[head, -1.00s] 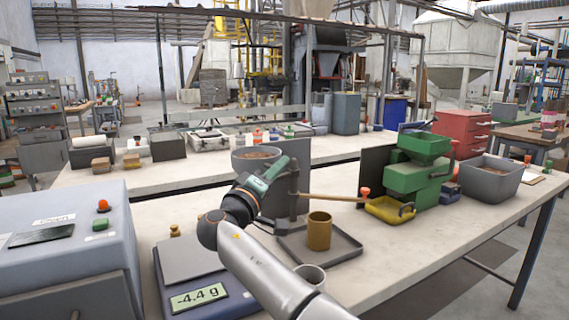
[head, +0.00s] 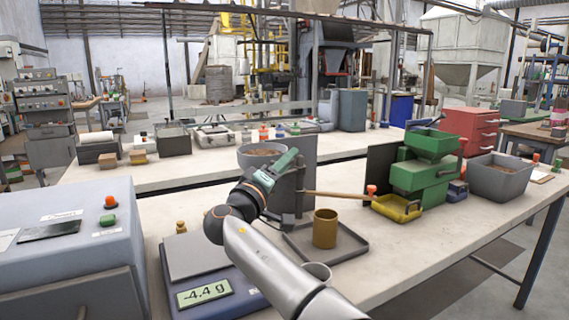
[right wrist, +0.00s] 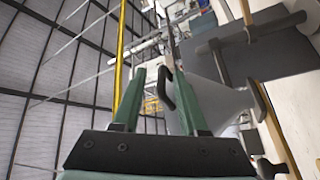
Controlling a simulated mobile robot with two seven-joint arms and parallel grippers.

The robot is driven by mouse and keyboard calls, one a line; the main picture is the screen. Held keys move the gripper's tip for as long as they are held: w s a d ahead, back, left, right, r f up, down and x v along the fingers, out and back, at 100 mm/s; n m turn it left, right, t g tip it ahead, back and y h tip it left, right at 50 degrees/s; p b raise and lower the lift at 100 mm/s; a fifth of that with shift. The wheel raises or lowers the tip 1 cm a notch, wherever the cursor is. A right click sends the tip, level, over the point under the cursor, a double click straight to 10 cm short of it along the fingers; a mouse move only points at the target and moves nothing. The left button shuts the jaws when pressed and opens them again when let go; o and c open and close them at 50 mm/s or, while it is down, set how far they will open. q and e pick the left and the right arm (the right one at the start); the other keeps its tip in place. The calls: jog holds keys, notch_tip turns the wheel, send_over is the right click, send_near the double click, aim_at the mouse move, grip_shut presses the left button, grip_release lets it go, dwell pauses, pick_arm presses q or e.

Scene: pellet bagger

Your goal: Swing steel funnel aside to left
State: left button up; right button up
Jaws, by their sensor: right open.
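A grey round funnel with brown pellets in it (head: 262,152) shows in the head view, just behind my right gripper. My gripper hides its lower part. In the right wrist view a pale grey funnel wall (right wrist: 222,98) tapers away beyond the fingers. A black loop handle (right wrist: 165,92) on its side shows in the gap between my green fingers, nearer the right finger. My right gripper (head: 290,160) is open, its fingers apart in the wrist view (right wrist: 160,95); I cannot tell whether one touches the handle. My left gripper is not in view.
A dark post (head: 299,188) and a wooden lever (head: 338,195) stand close right of my gripper. A brass cup (head: 325,230) stands on a grey tray (head: 352,250). A scale (head: 205,262) is at the left. A green machine (head: 420,170) stands right, a grey panel behind the post.

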jog(key=shift+s+a+f, duration=0.2)
jog(key=shift+s+a, duration=0.15)
jog(key=shift+s, duration=0.05)
jog(key=v, duration=1.1)
jog(key=shift+s, duration=0.25)
jog(key=shift+r, duration=0.1)
jog(key=shift+c, duration=0.2)
